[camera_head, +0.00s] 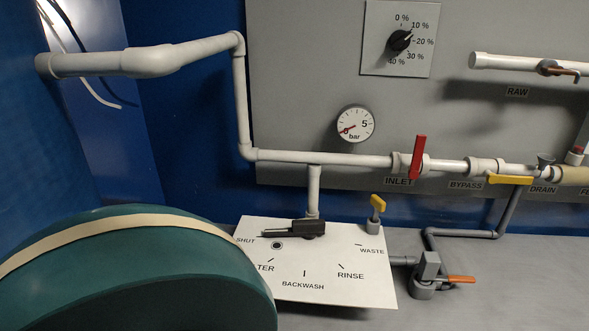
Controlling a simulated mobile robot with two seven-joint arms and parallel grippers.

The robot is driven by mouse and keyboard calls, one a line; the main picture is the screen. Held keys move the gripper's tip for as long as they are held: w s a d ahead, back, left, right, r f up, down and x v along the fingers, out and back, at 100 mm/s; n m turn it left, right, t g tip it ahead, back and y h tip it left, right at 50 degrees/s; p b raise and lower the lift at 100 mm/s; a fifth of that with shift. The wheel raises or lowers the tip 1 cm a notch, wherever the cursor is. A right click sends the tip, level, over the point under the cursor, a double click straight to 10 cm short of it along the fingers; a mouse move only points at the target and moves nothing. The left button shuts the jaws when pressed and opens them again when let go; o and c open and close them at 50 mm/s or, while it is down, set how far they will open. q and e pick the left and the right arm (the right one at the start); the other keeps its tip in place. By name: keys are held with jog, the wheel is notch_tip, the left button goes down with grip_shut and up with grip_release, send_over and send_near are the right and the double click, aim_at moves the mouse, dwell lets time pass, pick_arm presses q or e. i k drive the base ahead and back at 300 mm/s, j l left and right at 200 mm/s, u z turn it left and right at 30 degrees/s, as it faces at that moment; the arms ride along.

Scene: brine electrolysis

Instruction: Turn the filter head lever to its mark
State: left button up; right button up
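The filter head lever (294,229) is a black handle near the back edge of a white plate (345,295). Its thick end is on the right, below a vertical grey pipe, and its thin end points left, towards the SHUT label (246,240). Other labels on the plate read BACKWASH (303,286), RINSE (351,276) and WASTE (372,251). One label ending in "TER" is partly hidden by a green rounded body. A small dark round fitting (277,245) sits just in front of the lever. Neither of my grippers is in view.
The green rounded body (150,275) with a cream band fills the lower left. The red INLET handle (417,157) is upright. The pressure gauge (356,124) hangs above.

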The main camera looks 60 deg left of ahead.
aim_at(308, 229)
jog(key=u, duration=1.75)
